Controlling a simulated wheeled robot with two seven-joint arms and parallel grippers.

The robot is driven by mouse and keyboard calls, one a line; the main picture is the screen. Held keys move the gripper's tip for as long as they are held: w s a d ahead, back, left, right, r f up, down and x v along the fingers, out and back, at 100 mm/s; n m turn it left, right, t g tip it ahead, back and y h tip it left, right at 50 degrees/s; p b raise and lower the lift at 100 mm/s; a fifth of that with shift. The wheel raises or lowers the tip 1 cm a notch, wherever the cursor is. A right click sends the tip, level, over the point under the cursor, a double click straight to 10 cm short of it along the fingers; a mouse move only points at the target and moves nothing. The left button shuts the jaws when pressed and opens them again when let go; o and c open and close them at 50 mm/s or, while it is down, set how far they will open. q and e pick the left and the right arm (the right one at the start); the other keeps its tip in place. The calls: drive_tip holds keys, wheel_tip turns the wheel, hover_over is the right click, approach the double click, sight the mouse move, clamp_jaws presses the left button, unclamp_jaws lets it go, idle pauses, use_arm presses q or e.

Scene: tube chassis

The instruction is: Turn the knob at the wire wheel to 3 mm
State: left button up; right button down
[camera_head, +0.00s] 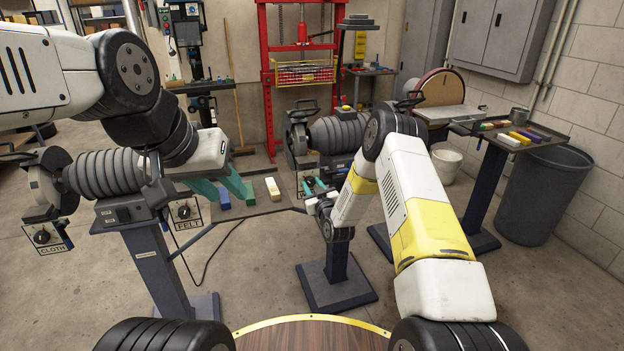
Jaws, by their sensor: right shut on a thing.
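A double-ended polishing machine (338,132) stands at the centre, with a wheel (299,140) at its left end. A small knob panel (304,180) hangs below that wheel.
A second machine (115,177) at left has knobs labelled CLOTH (42,237) and FELT (184,212). A red press (303,60) stands behind. A disc sander (440,95), a side table (520,140) and a grey bin (543,195) are at right.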

drive_tip(key=shift+n, duration=0.6)
drive_tip(key=c, duration=1)
unclamp_jaws()
drive_tip(key=v, duration=0.8)
